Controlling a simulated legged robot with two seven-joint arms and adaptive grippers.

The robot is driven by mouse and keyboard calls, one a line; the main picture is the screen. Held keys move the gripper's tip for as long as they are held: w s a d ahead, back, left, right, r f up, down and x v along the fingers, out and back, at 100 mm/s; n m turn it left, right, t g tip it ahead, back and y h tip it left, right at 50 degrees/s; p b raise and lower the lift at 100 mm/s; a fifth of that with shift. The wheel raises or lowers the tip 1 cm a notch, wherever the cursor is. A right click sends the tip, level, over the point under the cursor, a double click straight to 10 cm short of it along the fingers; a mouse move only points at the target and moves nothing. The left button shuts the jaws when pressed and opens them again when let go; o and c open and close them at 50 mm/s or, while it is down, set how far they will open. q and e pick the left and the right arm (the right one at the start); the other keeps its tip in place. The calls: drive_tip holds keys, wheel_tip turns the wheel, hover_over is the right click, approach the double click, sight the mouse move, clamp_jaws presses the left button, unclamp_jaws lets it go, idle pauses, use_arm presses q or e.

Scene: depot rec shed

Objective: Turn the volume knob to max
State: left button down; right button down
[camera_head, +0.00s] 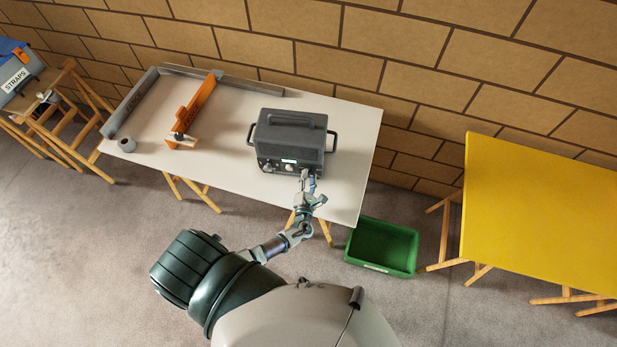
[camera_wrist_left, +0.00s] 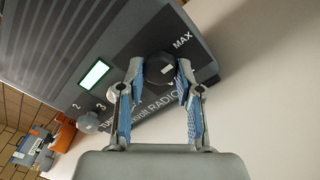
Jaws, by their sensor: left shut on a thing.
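The grey radio (camera_head: 290,133) stands on the white table, its front panel with small knobs and a lit display facing me. It fills the upper left of the left wrist view (camera_wrist_left: 60,45), with the "MAX" label by the panel's right end. The dark volume knob (camera_wrist_left: 158,66) sits beside that label, with a small pale mark on its face. My left gripper (camera_head: 306,176) is at the right part of the radio's front. In the left wrist view its blue-padded fingers (camera_wrist_left: 160,82) are on either side of the knob, shut on it. My right gripper is not in view.
A green crate (camera_head: 383,246) is on the floor at right, near a yellow table (camera_head: 540,215). A "STRAPS" box (camera_head: 15,75) is far left.

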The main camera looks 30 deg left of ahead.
use_arm(q)
drive_tip(key=shift+w+r, duration=0.15)
drive_tip(key=c, duration=0.8)
unclamp_jaws()
drive_tip(key=shift+o, duration=0.2)
drive_tip(key=v, duration=1.2)
